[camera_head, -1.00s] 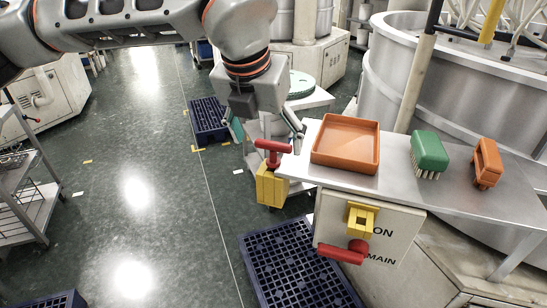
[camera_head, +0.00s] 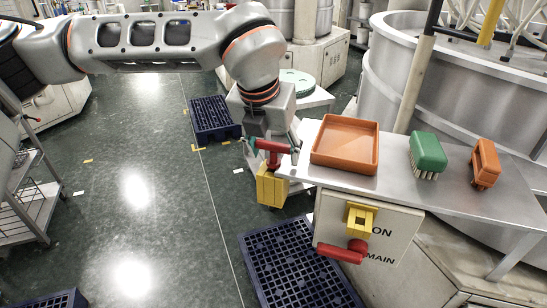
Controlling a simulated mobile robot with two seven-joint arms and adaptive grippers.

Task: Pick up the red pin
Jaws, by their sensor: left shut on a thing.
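The red pin (camera_head: 274,146) has a T-shaped top, with its crossbar lying level and its stem running down to a yellow block (camera_head: 271,187) beside the left end of the steel bench. My left gripper (camera_head: 272,149) comes down from above and is shut on the red pin, with one finger at each end of the crossbar. Whether the stem's lower end sits inside the yellow block is hidden. A second red handle (camera_head: 342,252) sticks out below a yellow bracket (camera_head: 361,217) on the front panel. My right gripper is not in view.
The steel bench (camera_head: 400,185) holds an orange tray (camera_head: 345,146), a green brush (camera_head: 427,152) and an orange brush-like item (camera_head: 486,163). A large steel drum stands behind. Blue grates (camera_head: 290,262) lie on the floor below. The floor at left is open.

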